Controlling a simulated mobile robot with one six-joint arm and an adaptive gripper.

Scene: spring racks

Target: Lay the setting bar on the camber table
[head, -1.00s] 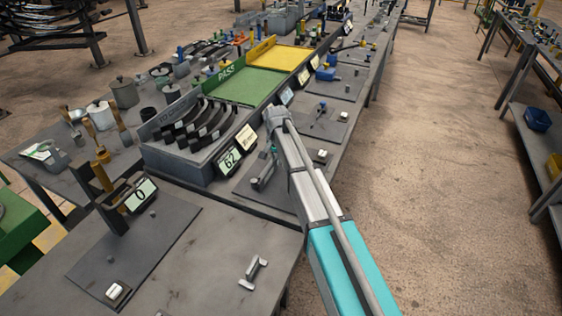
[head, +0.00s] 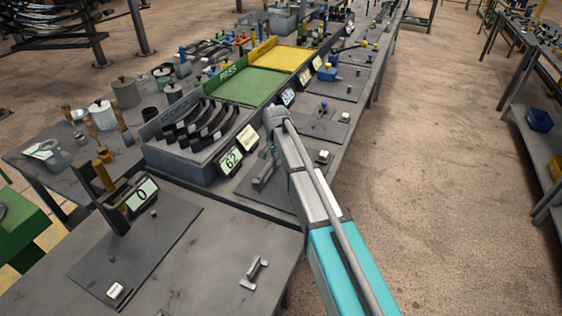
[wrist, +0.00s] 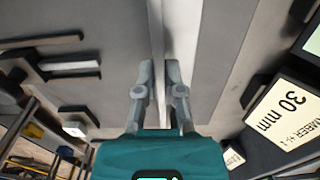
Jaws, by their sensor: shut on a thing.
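My gripper shows in the wrist view (wrist: 160,72) with its two fingers close together on a slim, light grey strip (wrist: 156,30), which looks like the setting bar; its far part runs up out of the picture. Which surface is the camber table is unclear; a sign reading camber 30 mm (wrist: 287,108) stands at the right in the wrist view.
A rack of dark curved leaves (head: 205,125) stands left of my gripper, with green (head: 245,87) and yellow (head: 282,57) trays behind. A small grey bracket-like piece (head: 254,272) lies on the near table.

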